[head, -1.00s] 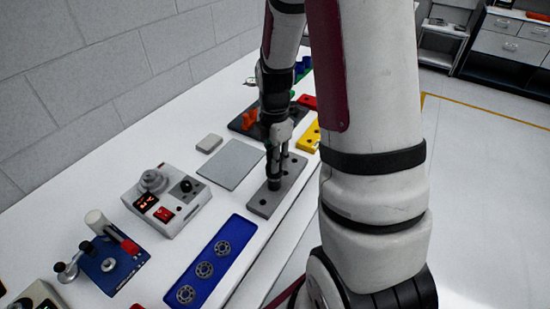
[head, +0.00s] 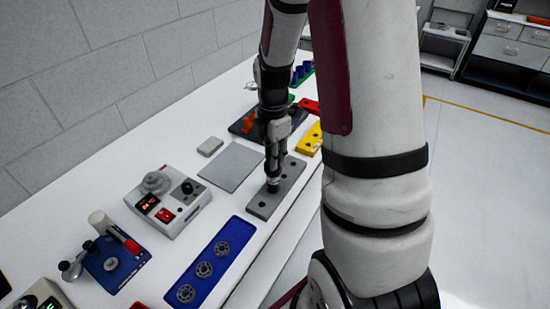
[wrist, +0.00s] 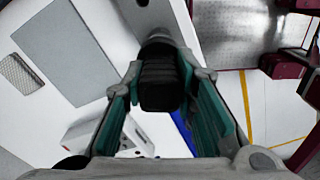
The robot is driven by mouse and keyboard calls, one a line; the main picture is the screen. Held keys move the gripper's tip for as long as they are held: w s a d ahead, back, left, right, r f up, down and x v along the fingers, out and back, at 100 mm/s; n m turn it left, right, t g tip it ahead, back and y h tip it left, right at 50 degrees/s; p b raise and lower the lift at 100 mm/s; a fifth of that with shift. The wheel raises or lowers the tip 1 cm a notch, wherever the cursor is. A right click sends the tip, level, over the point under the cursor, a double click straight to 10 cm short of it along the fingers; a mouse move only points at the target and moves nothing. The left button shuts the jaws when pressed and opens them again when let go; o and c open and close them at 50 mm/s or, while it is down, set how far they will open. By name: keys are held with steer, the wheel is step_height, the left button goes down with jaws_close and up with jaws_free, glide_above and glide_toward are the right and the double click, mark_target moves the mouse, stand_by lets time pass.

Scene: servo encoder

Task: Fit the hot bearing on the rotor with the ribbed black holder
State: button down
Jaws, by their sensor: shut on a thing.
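My gripper (head: 275,176) is over the grey holed plate (head: 291,180), fingers pointing down. It is shut on the ribbed black holder (wrist: 160,84), which sits between the teal finger pads in the wrist view. In the head view the holder's dark lower end (head: 273,185) meets the plate's middle; I cannot tell whether it still sits in a hole. A round grey ring-like part (head: 156,183) lies on the grey heater box (head: 170,212) with a lit display; it may be the hot bearing. I cannot identify the rotor for certain.
A blue tray (head: 226,229) holds three bearings. A blue fixture (head: 122,267) with a pale cylinder and red handle stands at lower left. A flat grey pad (head: 231,166) lies left of the plate. A dark board (head: 240,128) with orange parts and a yellow block (head: 310,140) are beyond.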

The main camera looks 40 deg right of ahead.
steer(key=shift+r+p, duration=1.15)
steer(key=shift+r, duration=1.15)
